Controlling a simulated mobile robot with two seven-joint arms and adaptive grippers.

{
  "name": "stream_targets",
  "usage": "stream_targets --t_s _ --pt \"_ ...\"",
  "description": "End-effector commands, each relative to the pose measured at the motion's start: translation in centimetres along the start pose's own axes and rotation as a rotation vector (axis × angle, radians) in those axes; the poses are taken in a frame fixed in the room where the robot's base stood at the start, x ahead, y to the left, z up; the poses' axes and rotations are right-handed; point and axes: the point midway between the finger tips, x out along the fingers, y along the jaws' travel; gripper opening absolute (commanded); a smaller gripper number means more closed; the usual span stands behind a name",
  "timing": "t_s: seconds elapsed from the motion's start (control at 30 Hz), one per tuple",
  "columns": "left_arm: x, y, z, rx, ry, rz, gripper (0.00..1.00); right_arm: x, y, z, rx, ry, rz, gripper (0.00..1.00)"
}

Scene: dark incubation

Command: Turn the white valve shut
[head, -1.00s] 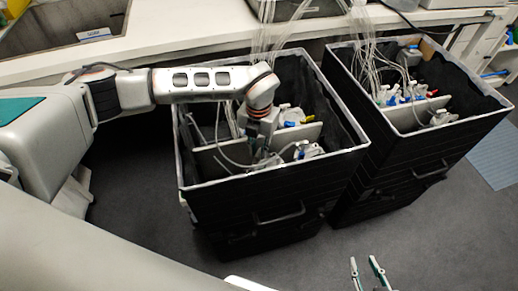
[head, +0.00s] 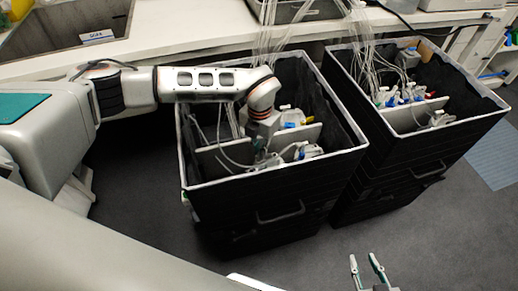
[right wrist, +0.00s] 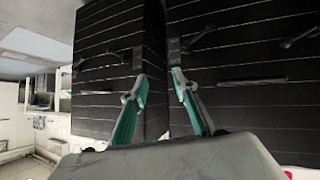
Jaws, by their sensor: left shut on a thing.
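My left arm reaches over the left black box (head: 275,178). Its gripper (head: 262,160) points down inside, low among the tubes and bottles beside a grey divider. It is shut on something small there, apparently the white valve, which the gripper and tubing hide. White-capped bottles (head: 308,151) stand just right of the gripper. My right gripper (head: 367,268) is open and empty over the floor in front of the boxes; its teal-lined fingers also show apart in the right wrist view (right wrist: 158,85).
A second black box (head: 415,150) stands close on the right, with bottles and blue valves (head: 392,98). Thin clear tubes (head: 270,35) rise from both boxes to the white bench (head: 190,30). The grey floor (head: 330,255) in front is clear.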

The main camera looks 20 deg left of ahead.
Motion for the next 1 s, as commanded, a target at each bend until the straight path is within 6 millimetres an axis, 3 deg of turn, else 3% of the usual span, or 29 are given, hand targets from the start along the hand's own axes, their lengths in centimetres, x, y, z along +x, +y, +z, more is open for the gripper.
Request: stream_targets --t_s 0.6,1.0 --pt "-0.2 0.0 0.0 0.507 0.000 0.002 0.00 -1.4 -0.9 -0.9 0.029 -0.007 -0.020 0.29" --pt "-0.1 -0.1 0.0 0.660 0.000 0.000 0.00 -1.5 -0.8 -1.4 0.034 -0.004 -0.020 0.29"
